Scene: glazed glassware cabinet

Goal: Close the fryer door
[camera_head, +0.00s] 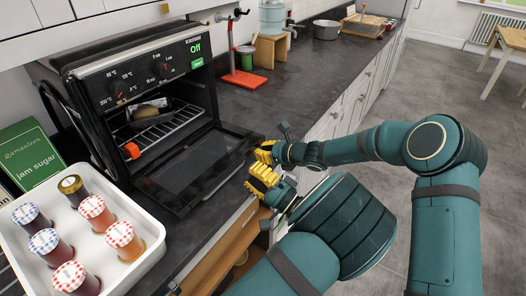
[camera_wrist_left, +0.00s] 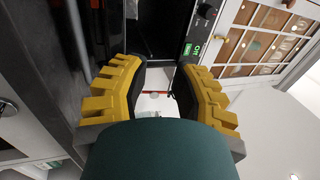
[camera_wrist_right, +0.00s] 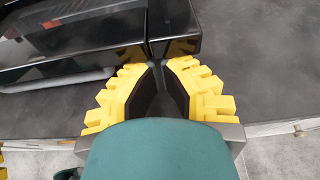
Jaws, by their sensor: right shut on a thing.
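The fryer (camera_head: 150,90) is a black oven-like box with a lit "Off" display. Its door (camera_head: 190,165) is folded down, nearly flat, with its dark glass facing up. The door also shows in the right wrist view (camera_wrist_right: 60,45). My right gripper (camera_head: 260,153) is at the door's outer edge, its fingers nearly together on it; the exact contact is partly hidden. My left gripper (camera_head: 254,182) is just below it, beside the door's near outer corner. In the left wrist view its fingers (camera_wrist_left: 158,66) stand apart with nothing between them.
A white tray (camera_head: 150,247) with several lidded jars stands at the front left. Inside the fryer are a wire rack (camera_head: 160,133) and a dark pan (camera_head: 150,110). A red stand (camera_head: 243,80) is behind, and a metal pot (camera_head: 326,30) sits farther back. Dark counter (camera_head: 290,85) between them is clear.

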